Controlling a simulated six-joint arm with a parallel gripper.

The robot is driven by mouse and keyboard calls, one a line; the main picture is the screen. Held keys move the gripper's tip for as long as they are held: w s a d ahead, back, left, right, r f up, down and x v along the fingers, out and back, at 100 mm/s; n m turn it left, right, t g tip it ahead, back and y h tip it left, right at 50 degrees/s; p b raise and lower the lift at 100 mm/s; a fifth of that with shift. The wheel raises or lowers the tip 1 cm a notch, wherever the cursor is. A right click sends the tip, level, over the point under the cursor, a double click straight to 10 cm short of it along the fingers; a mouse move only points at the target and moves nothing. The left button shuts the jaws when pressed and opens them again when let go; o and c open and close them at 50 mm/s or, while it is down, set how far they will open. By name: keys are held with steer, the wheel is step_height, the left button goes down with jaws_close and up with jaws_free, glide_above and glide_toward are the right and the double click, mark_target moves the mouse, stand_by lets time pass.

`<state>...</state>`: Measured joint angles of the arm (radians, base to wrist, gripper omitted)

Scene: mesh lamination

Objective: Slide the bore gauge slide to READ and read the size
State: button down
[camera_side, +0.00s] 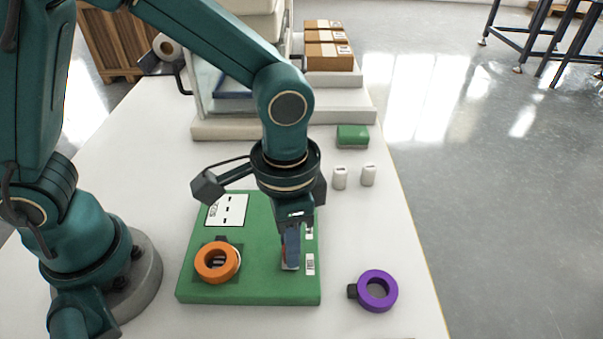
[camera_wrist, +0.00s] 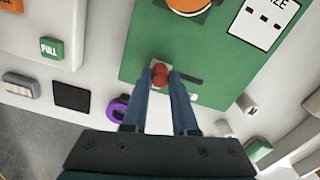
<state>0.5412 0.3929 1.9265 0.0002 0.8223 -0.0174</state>
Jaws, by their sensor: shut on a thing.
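The green gauge board (camera_side: 240,292) lies on the white table; it also fills the upper middle of the wrist view (camera_wrist: 142,45). An orange ring (camera_side: 203,262) sits on its front left. A white card (camera_side: 227,210) with black marks lies at its back left; in the wrist view the card (camera_wrist: 262,18) shows "ZE" of its heading and dark windows. My gripper (camera_side: 290,262) is low over the board's right part. In the wrist view its fingers are shut on the red slide knob (camera_wrist: 159,74). A dark slot (camera_wrist: 190,78) runs to the right of the knob. The fingers partly hide the slide.
A purple ring (camera_side: 388,278) with a dark block lies right of the board. Two white cylinders (camera_side: 340,178) and a green block (camera_side: 352,136) stand behind it. A green PULL block (camera_wrist: 52,48) and a black pad (camera_wrist: 71,96) show in the wrist view.

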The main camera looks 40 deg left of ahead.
stand_by(0.9)
steer(key=shift+w+a, duration=2.05)
steer(key=shift+w, duration=0.05)
steer(key=c, duration=0.7)
jaws_free()
steer(key=shift+r, duration=0.1)
steer(key=shift+r, duration=2.5)
